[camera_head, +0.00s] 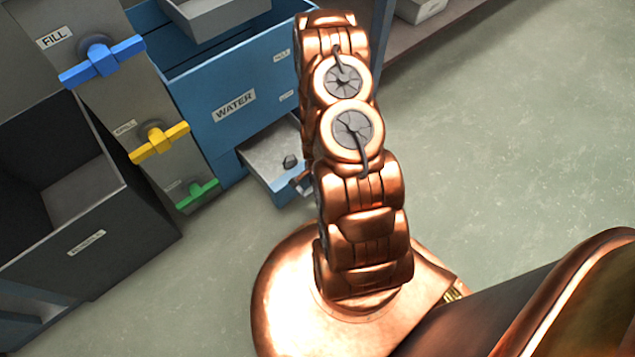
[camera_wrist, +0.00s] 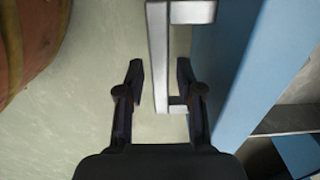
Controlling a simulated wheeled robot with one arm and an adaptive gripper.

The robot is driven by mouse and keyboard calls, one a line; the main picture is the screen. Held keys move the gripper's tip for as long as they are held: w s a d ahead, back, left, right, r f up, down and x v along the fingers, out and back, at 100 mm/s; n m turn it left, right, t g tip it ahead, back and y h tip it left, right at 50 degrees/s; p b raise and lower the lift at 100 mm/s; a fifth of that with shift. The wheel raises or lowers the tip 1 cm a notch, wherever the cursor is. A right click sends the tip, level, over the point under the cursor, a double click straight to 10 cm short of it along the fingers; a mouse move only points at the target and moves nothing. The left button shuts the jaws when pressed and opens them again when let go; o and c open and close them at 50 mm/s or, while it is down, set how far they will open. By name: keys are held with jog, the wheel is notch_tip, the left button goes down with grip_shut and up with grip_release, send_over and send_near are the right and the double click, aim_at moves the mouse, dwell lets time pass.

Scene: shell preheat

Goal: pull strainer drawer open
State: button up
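In the wrist view, a pale grey bar handle (camera_wrist: 158,45) stands off a blue front (camera_wrist: 222,60). My gripper (camera_wrist: 160,68) is open, with one finger on each side of the bar, the right one between bar and front. Gaps show on both sides.
The blue WATER cabinet (camera_head: 215,118) stands above the drawer. Blue (camera_head: 100,60), yellow (camera_head: 160,143) and green (camera_head: 197,194) valve handles are to its left, beside a dark open bin (camera_head: 120,215). The floor (camera_head: 500,120) at the right is clear.

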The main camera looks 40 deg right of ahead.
jog(key=shift+o, duration=0.3)
jog(key=shift+r, duration=0.1)
notch_tip(320, 180, up, 9)
jog(key=shift+f, duration=0.2)
jog(key=shift+r, duration=1.6)
